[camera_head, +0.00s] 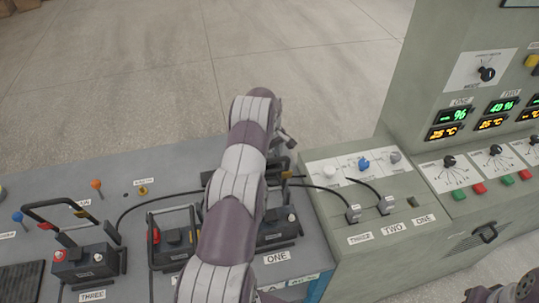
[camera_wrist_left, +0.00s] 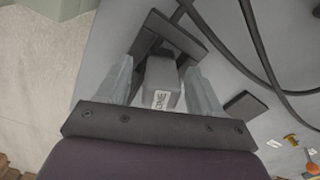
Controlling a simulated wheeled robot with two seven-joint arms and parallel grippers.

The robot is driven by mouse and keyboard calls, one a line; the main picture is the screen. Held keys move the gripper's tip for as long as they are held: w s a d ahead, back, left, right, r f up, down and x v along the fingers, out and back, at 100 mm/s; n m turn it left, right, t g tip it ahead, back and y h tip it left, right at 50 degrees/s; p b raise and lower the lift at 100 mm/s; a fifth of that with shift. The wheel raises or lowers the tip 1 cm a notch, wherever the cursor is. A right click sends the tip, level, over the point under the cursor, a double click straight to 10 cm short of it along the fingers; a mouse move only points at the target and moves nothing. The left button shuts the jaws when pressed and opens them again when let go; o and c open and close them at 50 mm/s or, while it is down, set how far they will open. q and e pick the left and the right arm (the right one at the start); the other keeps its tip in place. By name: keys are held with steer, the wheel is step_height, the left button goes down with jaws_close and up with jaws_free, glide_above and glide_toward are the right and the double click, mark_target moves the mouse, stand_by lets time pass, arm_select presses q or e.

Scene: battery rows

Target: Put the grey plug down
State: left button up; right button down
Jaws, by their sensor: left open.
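The grey plug (camera_wrist_left: 162,82), with a white label, shows in the left wrist view between the two fingers of my left gripper (camera_wrist_left: 160,84). The fingers are open, one on each side of it, with narrow gaps. The plug lies at a dark bracket-like piece (camera_wrist_left: 178,32) on the grey bench; whether it rests fully on it I cannot tell. In the head view my left arm covers most of this spot, and the plug is hidden. A part of my right arm shows at the lower right corner; its fingers are not clear.
Black cables (camera_wrist_left: 240,40) run beside the plug. Two other plugs (camera_head: 353,214) (camera_head: 386,205) sit in the panel above labels THREE and TWO; the ONE socket (camera_head: 412,202) is empty. Batteries with handles (camera_head: 88,262) stand on the bench. The tall console is at right.

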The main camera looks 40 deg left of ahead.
arm_select(q)
steer(key=shift+a+r, duration=0.1)
steer(key=shift+r, duration=0.15)
step_height(320, 180, up, 6)
steer(key=shift+f, duration=0.2)
step_height(320, 180, up, 6)
steer(key=p, duration=0.4)
steer(key=shift+f, duration=0.25)
steer(key=shift+r+p, duration=0.3)
steer(key=shift+p, duration=0.25)
steer(key=shift+f, duration=0.1)
